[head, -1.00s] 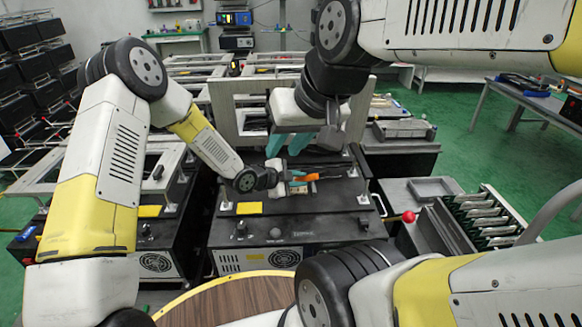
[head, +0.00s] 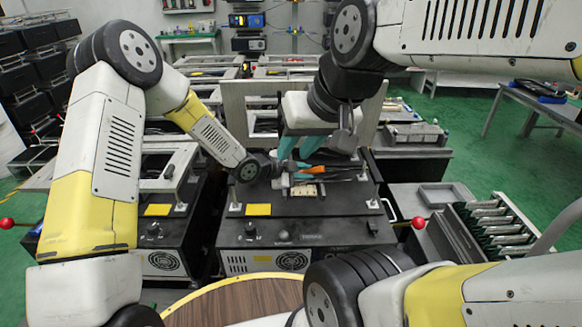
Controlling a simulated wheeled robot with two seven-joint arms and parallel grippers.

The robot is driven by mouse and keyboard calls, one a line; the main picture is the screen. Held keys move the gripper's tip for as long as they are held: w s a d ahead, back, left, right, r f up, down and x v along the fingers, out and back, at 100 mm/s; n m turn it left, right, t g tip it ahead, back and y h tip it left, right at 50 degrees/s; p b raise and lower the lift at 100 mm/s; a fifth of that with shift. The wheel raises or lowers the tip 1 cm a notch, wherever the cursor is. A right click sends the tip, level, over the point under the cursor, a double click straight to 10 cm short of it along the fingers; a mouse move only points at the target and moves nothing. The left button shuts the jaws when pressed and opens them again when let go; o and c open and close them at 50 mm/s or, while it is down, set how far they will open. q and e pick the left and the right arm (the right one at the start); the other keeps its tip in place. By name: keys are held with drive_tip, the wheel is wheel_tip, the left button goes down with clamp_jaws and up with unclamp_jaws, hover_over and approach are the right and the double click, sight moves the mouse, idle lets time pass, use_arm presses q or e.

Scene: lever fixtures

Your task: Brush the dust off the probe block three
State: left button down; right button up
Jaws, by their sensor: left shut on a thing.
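My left gripper (head: 280,182) reaches in from the left, low over the top of the black machine (head: 265,205). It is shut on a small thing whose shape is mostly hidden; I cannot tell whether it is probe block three. An orange-handled tool (head: 315,170), perhaps a brush, lies just right of the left gripper's tip. My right gripper (head: 296,156) comes down from above with two teal fingers apart, close above the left gripper. I cannot make out any dust, or block numbers, at this size.
A pale upright panel (head: 238,105) stands behind the grippers. A red-knobbed lever (head: 418,222) is on the right, near a rack of metal plates (head: 490,220). Another red knob (head: 7,223) is at far left. A round wooden table (head: 235,300) is in front.

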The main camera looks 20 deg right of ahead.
use_arm(q)
drive_tip(key=shift+r, duration=2.4)
